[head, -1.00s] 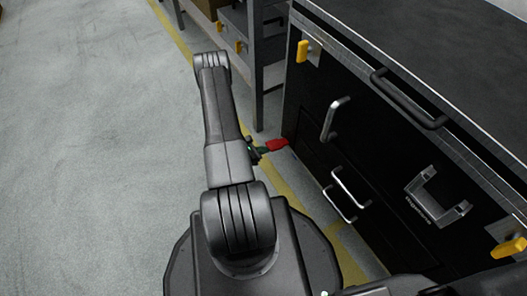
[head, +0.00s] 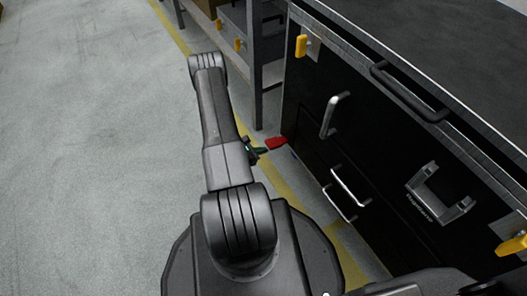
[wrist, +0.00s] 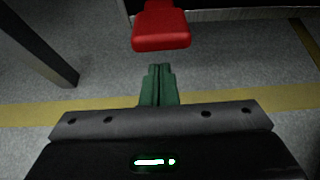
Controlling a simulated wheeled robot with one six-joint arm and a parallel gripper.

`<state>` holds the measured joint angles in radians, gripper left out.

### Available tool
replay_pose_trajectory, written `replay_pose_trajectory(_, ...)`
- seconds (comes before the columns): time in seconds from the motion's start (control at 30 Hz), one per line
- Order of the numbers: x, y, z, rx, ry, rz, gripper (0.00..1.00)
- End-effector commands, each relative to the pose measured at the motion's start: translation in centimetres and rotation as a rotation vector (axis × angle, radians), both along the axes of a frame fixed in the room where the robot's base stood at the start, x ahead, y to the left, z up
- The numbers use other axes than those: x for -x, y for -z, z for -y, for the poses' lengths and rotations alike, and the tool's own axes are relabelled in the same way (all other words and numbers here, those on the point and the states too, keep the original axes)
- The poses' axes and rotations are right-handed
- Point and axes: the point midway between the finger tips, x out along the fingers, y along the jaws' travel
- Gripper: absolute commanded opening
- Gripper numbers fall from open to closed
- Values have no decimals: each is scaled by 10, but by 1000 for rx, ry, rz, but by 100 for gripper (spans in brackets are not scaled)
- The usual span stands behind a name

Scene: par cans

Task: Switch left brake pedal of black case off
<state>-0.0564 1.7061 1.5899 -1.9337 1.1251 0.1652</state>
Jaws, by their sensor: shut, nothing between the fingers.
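The black case (head: 310,110) stands at the right in the head view, with handles on its front. Its left brake pedal (head: 276,143) is red and sticks out low at the case's left corner. In the wrist view the red pedal (wrist: 161,32) is at the top centre, just ahead of the fingertips. My gripper (head: 262,150) is low beside the pedal, to its left. Its green fingers (wrist: 160,69) are shut together and empty, with a small gap to the pedal in the picture. Whether the fingers are above or below pedal height is unclear.
A grey metal shelf (head: 256,80) stands behind the case's left side, and its leg (wrist: 45,50) shows in the wrist view. Yellow latches (head: 302,45) are on the case. The grey floor (head: 90,150) at left is open, with a yellow line.

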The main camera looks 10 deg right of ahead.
Motion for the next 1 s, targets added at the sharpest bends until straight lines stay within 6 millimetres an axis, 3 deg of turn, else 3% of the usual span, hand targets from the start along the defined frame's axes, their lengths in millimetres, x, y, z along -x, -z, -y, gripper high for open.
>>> replay_pose_trajectory(0.03,-1,14,-3,-1,-1,-1,0)
replay_pose_trajectory(0.17,-4,28,-12,-3,0,-3,0)
replay_pose_trajectory(0.2,-1,11,-21,-3,-5,-4,0)
replay_pose_trajectory(0.23,1,6,-26,-3,-4,-5,0)
replay_pose_trajectory(0.6,20,-27,-76,-4,-2,-5,0)
replay_pose_trajectory(1.0,26,-34,-88,-4,1,-6,0)
